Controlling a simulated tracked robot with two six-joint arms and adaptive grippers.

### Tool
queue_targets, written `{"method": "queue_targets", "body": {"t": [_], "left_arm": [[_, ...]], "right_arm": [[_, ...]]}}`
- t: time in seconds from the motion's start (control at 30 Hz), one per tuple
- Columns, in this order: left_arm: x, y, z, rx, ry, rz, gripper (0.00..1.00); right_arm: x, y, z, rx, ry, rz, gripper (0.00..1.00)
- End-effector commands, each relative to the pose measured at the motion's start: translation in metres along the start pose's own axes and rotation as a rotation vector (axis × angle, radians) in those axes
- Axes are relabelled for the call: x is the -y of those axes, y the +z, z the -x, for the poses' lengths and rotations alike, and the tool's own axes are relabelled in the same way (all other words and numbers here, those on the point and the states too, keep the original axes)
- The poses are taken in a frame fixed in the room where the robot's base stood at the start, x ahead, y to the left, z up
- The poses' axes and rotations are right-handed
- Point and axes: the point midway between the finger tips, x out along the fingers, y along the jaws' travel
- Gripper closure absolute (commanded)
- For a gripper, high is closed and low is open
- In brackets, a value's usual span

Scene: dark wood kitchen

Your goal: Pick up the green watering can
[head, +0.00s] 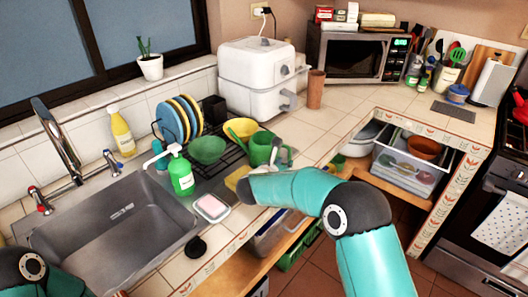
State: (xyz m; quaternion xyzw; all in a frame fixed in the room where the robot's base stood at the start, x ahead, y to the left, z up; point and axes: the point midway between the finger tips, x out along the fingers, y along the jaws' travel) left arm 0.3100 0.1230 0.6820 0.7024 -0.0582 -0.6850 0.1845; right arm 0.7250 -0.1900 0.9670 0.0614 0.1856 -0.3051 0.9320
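A green can-shaped vessel (261,149), which looks like the watering can, stands on the counter at the right end of the dish rack, in the middle of the head view. My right arm reaches in from the lower right, and its wrist hides the area in front of the can. Small grey parts, seemingly my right gripper (282,156), show just right of the can. I cannot tell whether they touch it or how far apart the fingers are. Of my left arm only a joint shows at the lower left; its gripper is out of view.
The dish rack (232,158) holds plates and a green bowl (208,149); a yellow bowl (241,129) is beside the can. A green soap bottle (180,175) and soap dish (211,208) stand by the sink (115,240).

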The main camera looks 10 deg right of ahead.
Motion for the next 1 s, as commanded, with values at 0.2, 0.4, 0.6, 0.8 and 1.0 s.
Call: {"method": "queue_targets", "body": {"t": [0.2, 0.4, 0.6, 0.8, 1.0], "left_arm": [[-0.002, 0.0, 0.006, 0.0, 0.0, 0.0, 0.6], [-0.009, 0.0, 0.025, 0.0, 0.0, 0.0, 0.6], [-0.01, 0.0, 0.028, 0.0, 0.0, 0.0, 0.6], [-0.01, 0.0, 0.027, 0.0, 0.0, 0.0, 0.6], [-0.01, 0.0, 0.027, 0.0, 0.0, 0.0, 0.6]], "right_arm": [[0.0, 0.001, -0.012, 0.0, 0.0, 0.001, 0.75], [0.003, 0.003, -0.039, -0.002, -0.002, 0.003, 0.75], [0.003, 0.001, -0.059, 0.0, -0.001, 0.002, 0.75], [0.003, 0.0, -0.06, 0.0, 0.0, 0.002, 0.75], [0.003, 0.0, -0.06, 0.0, 0.0, 0.002, 1.0]]}}
